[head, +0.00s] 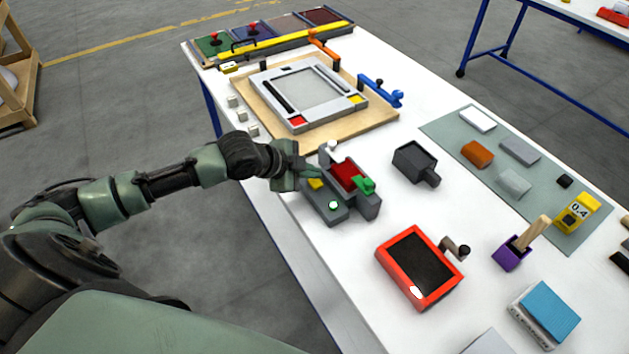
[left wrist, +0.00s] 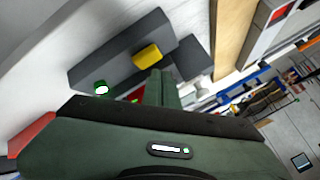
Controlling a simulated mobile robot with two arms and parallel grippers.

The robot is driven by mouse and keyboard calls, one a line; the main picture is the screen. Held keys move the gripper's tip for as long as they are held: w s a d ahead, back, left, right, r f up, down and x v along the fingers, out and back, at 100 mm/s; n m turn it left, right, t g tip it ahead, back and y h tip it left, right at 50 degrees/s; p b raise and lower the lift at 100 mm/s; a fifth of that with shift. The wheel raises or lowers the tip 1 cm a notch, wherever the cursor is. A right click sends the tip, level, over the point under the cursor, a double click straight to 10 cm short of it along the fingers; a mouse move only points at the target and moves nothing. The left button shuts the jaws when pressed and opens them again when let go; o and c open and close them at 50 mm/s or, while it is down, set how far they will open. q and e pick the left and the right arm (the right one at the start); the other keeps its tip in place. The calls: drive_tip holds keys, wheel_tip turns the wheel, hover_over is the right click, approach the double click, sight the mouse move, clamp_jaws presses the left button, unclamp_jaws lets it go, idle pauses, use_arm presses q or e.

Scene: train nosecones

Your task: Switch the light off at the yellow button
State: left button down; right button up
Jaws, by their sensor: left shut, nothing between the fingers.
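The yellow button (head: 315,184) sits on top of a dark grey box (head: 325,206) near the table's left edge. It also shows in the left wrist view (left wrist: 147,55), uncovered. A round lamp (head: 333,205) on the same box looks bright white with a green rim, also in the left wrist view (left wrist: 101,87). My left gripper (head: 316,172) is shut and empty, its fingertips just behind the button in the head view. In the left wrist view its green fingers (left wrist: 161,88) end near the button; I cannot tell whether they touch. My right gripper is not in view.
A red block (head: 345,171) and a green piece (head: 364,186) are on the grey unit beside the box. A small white knob (head: 332,147) stands behind. A red-framed crank box (head: 418,266) is nearer, and a wooden board (head: 383,121) lies farther back.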

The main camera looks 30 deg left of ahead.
sight(312, 184)
use_arm(q)
drive_tip(key=shift+f, duration=0.2)
drive_tip(key=shift+f, duration=0.25)
drive_tip(key=shift+f, duration=0.4)
idle(0.8)
drive_tip(key=shift+r, duration=0.1)
drive_tip(key=shift+r+p, duration=0.75)
drive_tip(key=shift+p, duration=0.15)
wheel_tip(312, 184, up, 6)
drive_tip(key=p, duration=0.6)
